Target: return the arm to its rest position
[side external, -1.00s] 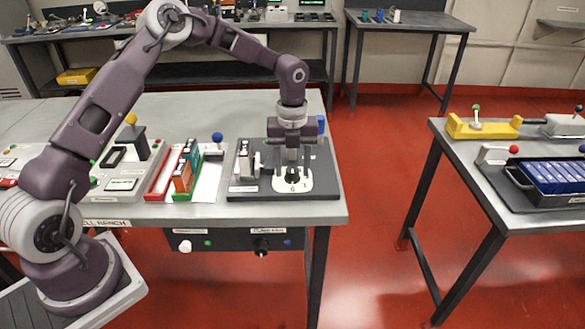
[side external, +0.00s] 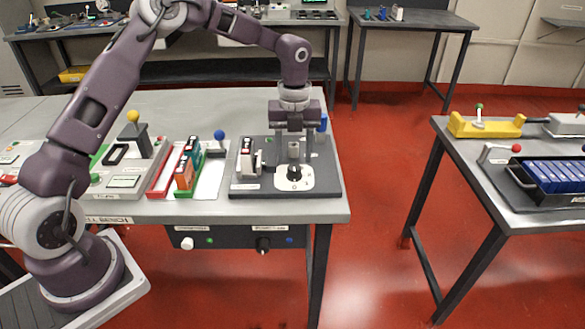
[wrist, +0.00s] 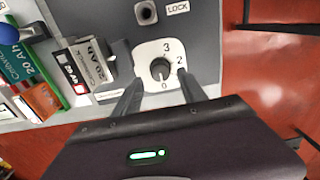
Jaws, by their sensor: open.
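My gripper (side external: 293,142) is open and empty, pointing down above the dark fixture plate (side external: 325,180) at the bench's right end. Below it on the plate is a black rotary knob (side external: 294,172) on a white dial. The fingers are apart from the knob in the side view. My arm is bent, reaching from its base at the left over the bench.
A battery cell (side external: 247,155) stands in a holder on the plate. Left of it are green and orange cells (side external: 186,170) in trays and a blue-knobbed lever (side external: 218,145). A blue-topped post (side external: 322,122) stands behind the gripper. A second table (side external: 470,165) at right holds blue cells.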

